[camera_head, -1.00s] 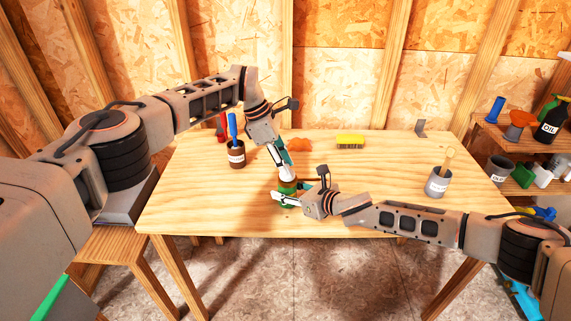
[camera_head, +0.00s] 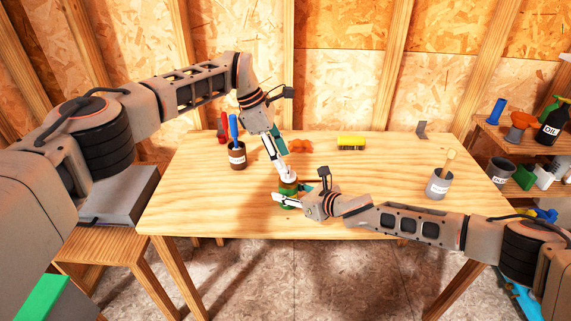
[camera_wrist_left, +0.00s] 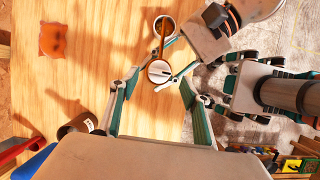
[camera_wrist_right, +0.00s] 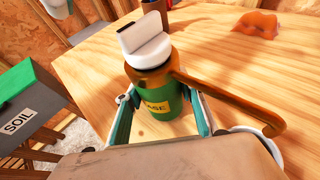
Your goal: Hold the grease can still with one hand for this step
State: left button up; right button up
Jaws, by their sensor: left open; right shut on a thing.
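The grease can (camera_head: 287,193) stands on the table near its front middle. In the right wrist view the can (camera_wrist_right: 157,102) is green with a yellow label, an orange-brown top and a long brown spout (camera_wrist_right: 235,103). A white cap (camera_wrist_right: 146,46) with an upright flat tab is on it. My right gripper (camera_head: 285,200) is shut around the can's body. My left gripper (camera_head: 284,168) is open just above the can, pointing down.
A white-rimmed cup (camera_wrist_left: 163,20) is by the spout's end, hidden in the head view. A brown cup (camera_head: 237,157), orange rag (camera_head: 301,146), yellow brush (camera_head: 351,142) and grey cup (camera_head: 437,184) stand or lie around. The table (camera_head: 385,165) is clear at its middle right.

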pick_arm(q)
jog(key=v, duration=0.8)
jog(key=shift+a+r, duration=0.1)
jog(key=shift+c, duration=0.3)
jog(key=c, duration=0.9)
jog(key=n+t+y, duration=0.4)
jog(key=n+t, duration=0.1)
jog(key=n, duration=1.3)
send_near(288, 167)
jog(key=x, duration=0.5)
jog(key=s+x, duration=0.1)
jog(key=x, duration=0.2)
jog(key=shift+f, duration=0.2)
grip_shut()
